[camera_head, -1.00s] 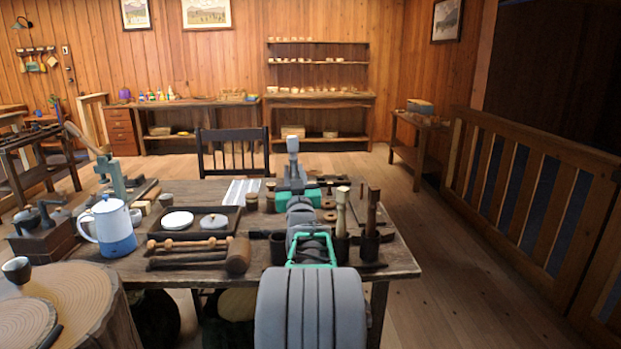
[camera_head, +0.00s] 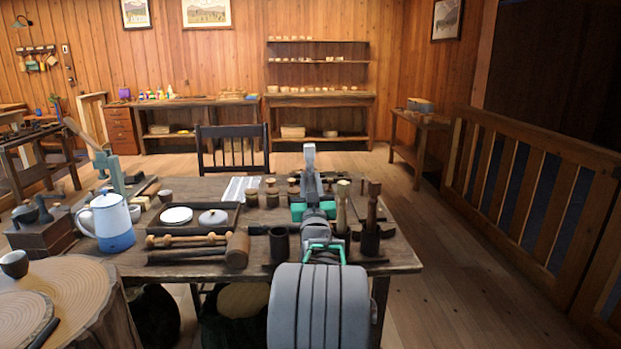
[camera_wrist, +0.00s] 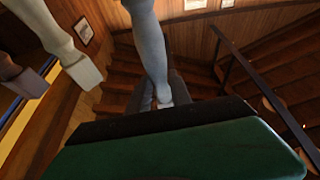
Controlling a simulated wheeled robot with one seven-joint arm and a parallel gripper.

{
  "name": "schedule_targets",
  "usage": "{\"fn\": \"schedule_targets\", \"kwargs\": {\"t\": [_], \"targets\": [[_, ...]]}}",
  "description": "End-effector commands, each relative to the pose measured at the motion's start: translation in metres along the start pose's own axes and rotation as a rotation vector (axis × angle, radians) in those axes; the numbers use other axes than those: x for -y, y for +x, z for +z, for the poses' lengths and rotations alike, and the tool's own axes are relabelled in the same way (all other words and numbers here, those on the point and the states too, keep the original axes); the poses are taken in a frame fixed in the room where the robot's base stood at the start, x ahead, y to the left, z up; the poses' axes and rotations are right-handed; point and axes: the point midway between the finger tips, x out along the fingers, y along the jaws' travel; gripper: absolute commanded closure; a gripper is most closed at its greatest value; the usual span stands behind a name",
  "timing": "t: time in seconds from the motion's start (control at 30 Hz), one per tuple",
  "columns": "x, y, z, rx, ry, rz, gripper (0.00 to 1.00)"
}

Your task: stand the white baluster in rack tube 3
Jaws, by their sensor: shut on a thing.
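My gripper (camera_head: 312,190) is shut on the white baluster (camera_head: 309,158), a pale grey-white turned piece held above the table, near the rack. In the wrist view the white baluster (camera_wrist: 150,45) runs up from between the dark fingers (camera_wrist: 160,92), its squared end showing low between them. The rack (camera_head: 376,260) stands at the table's near right. Its left dark tube (camera_head: 280,245) looks empty. A cream baluster (camera_head: 342,208) and a brown one (camera_head: 373,207) stand up from tubes to the right. My arm hides part of the rack, and no tube numbers are readable.
A mallet (camera_head: 237,250) and several rods lie left of the rack. A tray (camera_head: 212,230) with two pale round things, a blue-white pot (camera_head: 107,222) and several small wooden pieces (camera_head: 271,195) crowd the table. A chair (camera_head: 233,147) stands behind.

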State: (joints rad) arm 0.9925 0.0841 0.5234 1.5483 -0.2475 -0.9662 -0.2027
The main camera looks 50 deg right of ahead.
Motion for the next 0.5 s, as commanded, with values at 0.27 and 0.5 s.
{"fn": "schedule_targets", "kwargs": {"t": [0.27, 0.5], "targets": [[0.0002, -0.0001, -0.0002, -0.001, 0.000, 0.000, 1.00], [0.0023, -0.0029, 0.0040, -0.002, 0.000, 0.000, 1.00]]}}
